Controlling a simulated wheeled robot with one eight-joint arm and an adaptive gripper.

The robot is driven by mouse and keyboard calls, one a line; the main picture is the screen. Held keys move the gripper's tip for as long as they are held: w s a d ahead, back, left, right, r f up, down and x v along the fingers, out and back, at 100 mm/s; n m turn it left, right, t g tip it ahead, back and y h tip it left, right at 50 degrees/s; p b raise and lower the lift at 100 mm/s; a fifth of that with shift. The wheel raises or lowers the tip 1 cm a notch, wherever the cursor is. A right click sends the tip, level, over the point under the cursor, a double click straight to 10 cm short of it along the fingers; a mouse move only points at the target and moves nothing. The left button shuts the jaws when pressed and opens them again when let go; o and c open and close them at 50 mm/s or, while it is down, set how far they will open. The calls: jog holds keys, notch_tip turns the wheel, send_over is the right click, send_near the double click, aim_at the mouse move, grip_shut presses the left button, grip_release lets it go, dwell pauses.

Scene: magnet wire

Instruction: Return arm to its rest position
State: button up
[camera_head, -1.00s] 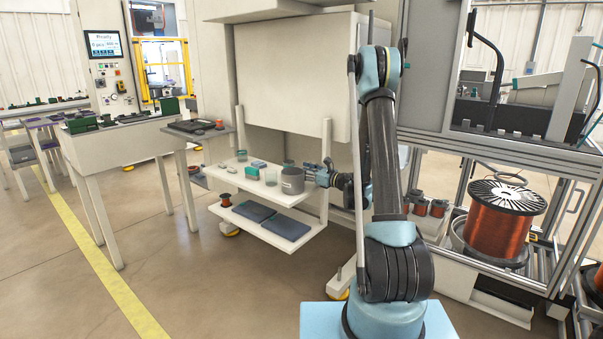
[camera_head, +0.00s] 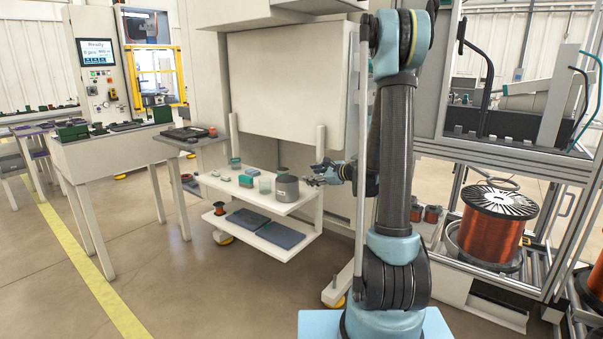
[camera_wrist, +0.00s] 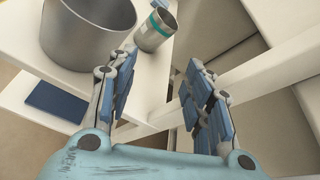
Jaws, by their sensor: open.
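My gripper (camera_head: 320,174) is open and empty, just right of the shelf cart's upper shelf (camera_head: 262,201). In the wrist view its two blue-padded fingers (camera_wrist: 160,98) stand apart with nothing between them. The grey pot (camera_head: 286,189) stands on the right end of the upper shelf, apart from the fingers. It also shows in the wrist view (camera_wrist: 75,42). A small metal cup with a teal band (camera_wrist: 155,28) stands beside the pot in the wrist view. My arm's upper links stand raised at the picture's middle right.
The upper shelf also holds a glass beaker (camera_head: 264,184) and a small green box (camera_head: 246,181). Dark blue trays (camera_head: 280,235) and a small copper spool (camera_head: 219,208) sit on the lower shelf. A large copper wire spool (camera_head: 490,235) stands at right. The floor at front left is clear.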

jog(key=s+d+r+n+g+h, duration=0.15)
jog(key=s+n+g+h, duration=0.25)
jog(key=s+n, duration=1.1)
jog(key=s+d+f+n+g+h, duration=0.1)
jog(key=s+d, duration=0.3)
jog(key=s, duration=0.5)
jog(key=s+d+f+n+g+h, duration=0.1)
jog(key=s+d+f+n+h, duration=0.2)
jog(key=s, duration=0.6)
jog(key=s+d+f+n+g+h, duration=0.1)
jog(key=s+d, duration=0.3)
jog(key=s, duration=0.5)
jog(key=shift+d+f+n+g+h, duration=0.4)
jog(key=shift+f+n+h, duration=0.2)
jog(key=shift+f+h, duration=0.1)
jog(key=shift+w+f, duration=0.2)
jog(key=shift+w, duration=0.15)
